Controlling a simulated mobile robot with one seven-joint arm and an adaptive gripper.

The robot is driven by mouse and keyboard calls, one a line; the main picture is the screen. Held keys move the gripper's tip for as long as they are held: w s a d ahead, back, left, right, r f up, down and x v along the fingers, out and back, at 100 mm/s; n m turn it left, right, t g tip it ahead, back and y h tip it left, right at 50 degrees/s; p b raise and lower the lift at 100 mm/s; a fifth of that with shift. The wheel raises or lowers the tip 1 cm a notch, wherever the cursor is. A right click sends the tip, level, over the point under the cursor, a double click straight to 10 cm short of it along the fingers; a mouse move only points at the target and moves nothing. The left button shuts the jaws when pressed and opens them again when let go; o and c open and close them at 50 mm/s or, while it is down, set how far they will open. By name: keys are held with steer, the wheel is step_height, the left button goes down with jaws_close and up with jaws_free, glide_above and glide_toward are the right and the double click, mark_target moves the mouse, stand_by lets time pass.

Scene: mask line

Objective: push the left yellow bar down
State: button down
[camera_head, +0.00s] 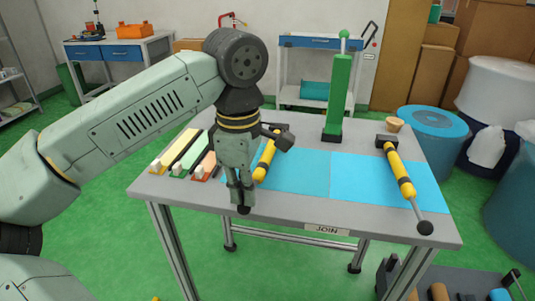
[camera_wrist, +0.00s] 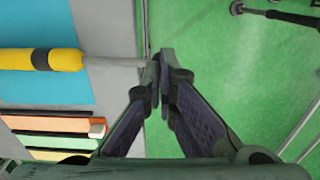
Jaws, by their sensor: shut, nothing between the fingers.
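In the wrist view the same yellow bar (camera_wrist: 62,60) has a dark band and a thin grey rod running right to my fingertips (camera_wrist: 163,62). The rod's end is hidden by the fingers, so I cannot tell whether they touch it. My gripper points down, shut and empty, at the table's front edge. The right yellow bar (camera_head: 398,172) slopes forward with a dark ball at its near end.
A green column (camera_head: 338,97) with a ball on top stands at the back of the grey table (camera_head: 285,207). Several coloured strips (camera_head: 187,152) lie left of my gripper.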

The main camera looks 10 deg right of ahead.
steer(key=shift+f+b, duration=0.55)
steer(key=shift+f, duration=0.25)
steer(key=shift+r+p, duration=3)
steer(key=shift+r, duration=1.2)
steer(key=shift+f, duration=0.1)
